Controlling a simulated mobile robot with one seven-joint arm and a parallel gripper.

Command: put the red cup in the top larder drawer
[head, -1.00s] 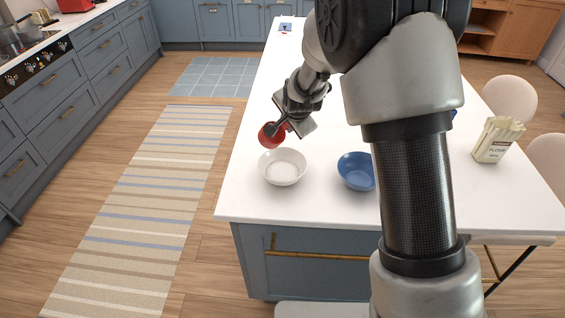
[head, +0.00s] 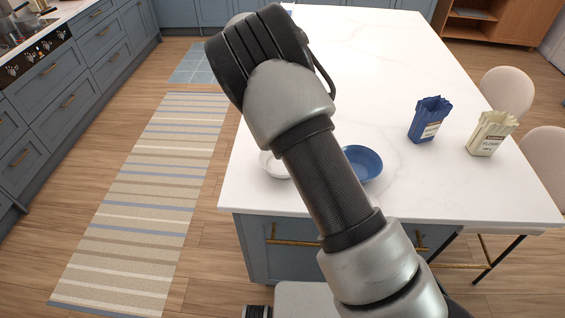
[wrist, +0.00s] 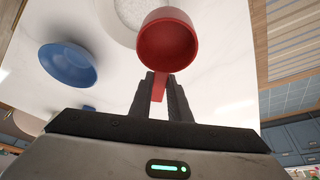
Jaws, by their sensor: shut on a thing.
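The red cup (wrist: 168,42) is in the wrist view, up off the island worktop. My gripper (wrist: 159,88) is shut on its narrow red handle, with one dark finger on each side. In the head view my own arm hides both the gripper and the cup. I cannot make out which drawer is the top larder drawer in these frames.
The white worktop (head: 390,60) bears a white bowl (head: 270,166), partly hidden by my arm, a blue bowl (head: 365,163), a blue packet (head: 429,120) and a flour packet (head: 490,134). Blue-grey drawers (head: 50,80) line the left. A striped rug (head: 150,190) lies on the floor.

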